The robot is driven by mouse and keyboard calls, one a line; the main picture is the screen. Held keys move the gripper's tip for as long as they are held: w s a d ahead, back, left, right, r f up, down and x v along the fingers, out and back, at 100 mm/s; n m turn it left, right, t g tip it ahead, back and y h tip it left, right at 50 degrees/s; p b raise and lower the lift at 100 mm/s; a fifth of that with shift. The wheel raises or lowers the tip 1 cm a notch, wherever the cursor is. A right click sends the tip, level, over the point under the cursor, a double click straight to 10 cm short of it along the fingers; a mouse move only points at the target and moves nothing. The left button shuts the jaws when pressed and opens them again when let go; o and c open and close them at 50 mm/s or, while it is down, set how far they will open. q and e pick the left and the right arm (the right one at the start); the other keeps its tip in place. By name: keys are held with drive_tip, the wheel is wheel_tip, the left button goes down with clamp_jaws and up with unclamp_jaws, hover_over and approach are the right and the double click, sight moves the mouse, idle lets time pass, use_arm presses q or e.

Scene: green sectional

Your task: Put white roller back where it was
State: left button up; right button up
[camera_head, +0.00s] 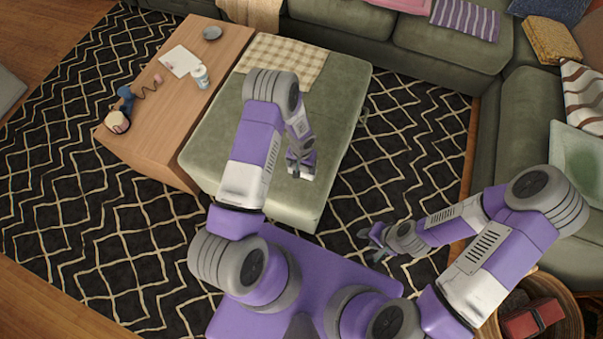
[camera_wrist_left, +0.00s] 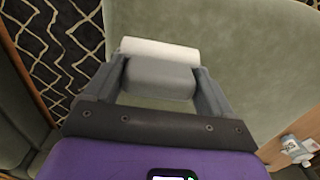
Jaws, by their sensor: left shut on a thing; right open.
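The white roller (camera_wrist_left: 158,48) shows in the left wrist view as a pale cylinder lying across the far end of my left gripper (camera_wrist_left: 160,78). In the head view my left gripper (camera_head: 300,160) is over the near right part of the green ottoman (camera_head: 330,95), with a small white part of the roller (camera_head: 307,177) at its tips. It is shut on the roller; the fingers hide part of it. Whether the roller touches the ottoman I cannot tell. My right gripper (camera_head: 376,238) is open and empty, above the patterned rug.
A wooden table (camera_head: 165,115) stands left of the ottoman, holding a white bottle (camera_head: 201,76), paper (camera_head: 180,60), a grey bowl (camera_head: 212,33) and a blue item (camera_head: 126,97). A checked cloth (camera_head: 285,58) lies on the ottoman. A basket (camera_head: 570,310) is at right.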

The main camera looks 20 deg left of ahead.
sight(302, 171)
use_arm(q)
wheel_tip(302, 171, down, 5)
drive_tip(key=shift+f+b, duration=0.2)
drive_tip(key=shift+b, duration=0.4)
drive_tip(key=shift+r, duration=0.1)
